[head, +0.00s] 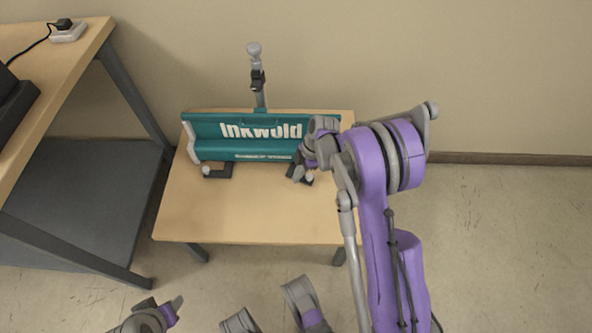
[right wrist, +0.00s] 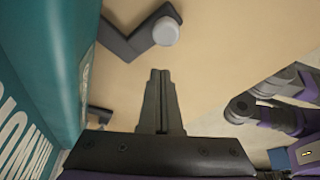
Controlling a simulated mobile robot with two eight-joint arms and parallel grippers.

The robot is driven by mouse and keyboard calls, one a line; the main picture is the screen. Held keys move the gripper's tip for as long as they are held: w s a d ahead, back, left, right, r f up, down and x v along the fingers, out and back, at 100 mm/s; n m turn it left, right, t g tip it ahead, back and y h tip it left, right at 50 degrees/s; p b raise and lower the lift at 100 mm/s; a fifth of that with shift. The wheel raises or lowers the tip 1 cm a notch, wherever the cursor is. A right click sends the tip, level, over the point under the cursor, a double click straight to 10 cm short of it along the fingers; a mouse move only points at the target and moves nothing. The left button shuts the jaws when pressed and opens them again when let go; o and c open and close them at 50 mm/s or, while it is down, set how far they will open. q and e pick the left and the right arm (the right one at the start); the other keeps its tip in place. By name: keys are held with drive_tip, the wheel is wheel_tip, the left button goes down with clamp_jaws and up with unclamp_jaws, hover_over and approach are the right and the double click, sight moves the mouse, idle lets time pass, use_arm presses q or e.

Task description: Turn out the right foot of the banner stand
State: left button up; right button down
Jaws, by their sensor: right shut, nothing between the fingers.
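The teal banner stand (head: 215,150) with white "Inkwold" lettering sits on the small wooden table. Its right foot (head: 308,181) is dark and partly hidden by my right gripper (head: 299,171). In the right wrist view the right foot (right wrist: 125,45) is bent, with a pale round knob (right wrist: 166,31) on its end. The knob's arm slants away from the stand. My right gripper (right wrist: 160,72) is shut and empty, its tips just beside the knob with a small gap in the picture. The left foot (head: 217,171) sticks out in front of the stand.
The tabletop (head: 240,215) in front of the stand is clear. A grey post (head: 256,75) rises behind the stand. A larger table (head: 50,90) with a power plug (head: 68,32) stands at the left. The wall is close behind. Parts of my left arm show low in view.

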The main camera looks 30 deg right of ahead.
drive_tip(key=shift+s+d+f, duration=0.1)
drive_tip(key=shift+d, duration=0.55)
drive_tip(key=shift+s+d+f, duration=0.1)
drive_tip(key=shift+d, duration=0.5)
drive_tip(key=shift+d+r, duration=0.1)
drive_tip(key=d+n, duration=0.1)
drive_tip(key=d, duration=0.1)
drive_tip(key=s+d+n+g, duration=0.1)
drive_tip(key=n, duration=0.1)
drive_tip(key=shift+d+p, duration=0.3)
drive_tip(key=shift+d, duration=0.5)
drive_tip(key=shift+a, duration=0.15)
